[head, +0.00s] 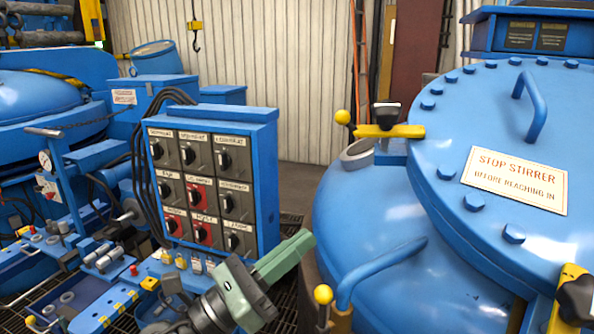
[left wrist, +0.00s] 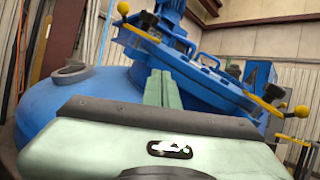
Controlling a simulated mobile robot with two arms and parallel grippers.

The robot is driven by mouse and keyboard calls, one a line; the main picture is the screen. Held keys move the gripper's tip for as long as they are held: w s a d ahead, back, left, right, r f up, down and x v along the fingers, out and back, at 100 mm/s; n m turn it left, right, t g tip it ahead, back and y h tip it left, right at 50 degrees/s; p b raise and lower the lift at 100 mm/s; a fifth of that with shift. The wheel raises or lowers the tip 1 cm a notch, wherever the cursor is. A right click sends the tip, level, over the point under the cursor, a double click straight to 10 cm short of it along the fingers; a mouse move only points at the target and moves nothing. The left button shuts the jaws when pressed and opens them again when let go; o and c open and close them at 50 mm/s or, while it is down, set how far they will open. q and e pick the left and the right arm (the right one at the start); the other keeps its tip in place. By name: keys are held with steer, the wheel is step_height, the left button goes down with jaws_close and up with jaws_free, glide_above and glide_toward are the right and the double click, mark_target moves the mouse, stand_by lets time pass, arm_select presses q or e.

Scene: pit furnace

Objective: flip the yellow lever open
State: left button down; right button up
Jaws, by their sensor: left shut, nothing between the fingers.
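A yellow lever bar (head: 400,131) with a yellow ball end and a black knob on it sits at the left edge of the blue lid (head: 450,165). It also shows in the left wrist view (left wrist: 142,32), beyond my fingers. A second yellow-and-black lever (head: 568,284) is at the lid's near right edge, partly cut off. A yellow ball knob (head: 323,294) stands low, left of a blue handle. My left gripper (head: 305,243) is shut and empty, below and left of the lid and apart from the levers. Its green fingers (left wrist: 158,88) point towards the vessel. My right gripper is out of view.
A blue control box (head: 265,150) with several dials stands left of my left gripper. The round blue vessel (head: 345,215) bulges below the lid, with an open port (head: 357,152) near the first lever. A blue handle (head: 375,265) curves over its near side.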

arm_select(q)
step_height(320, 180, up, 9)
steer(key=p, duration=0.4)
steer(key=shift+r, duration=0.15)
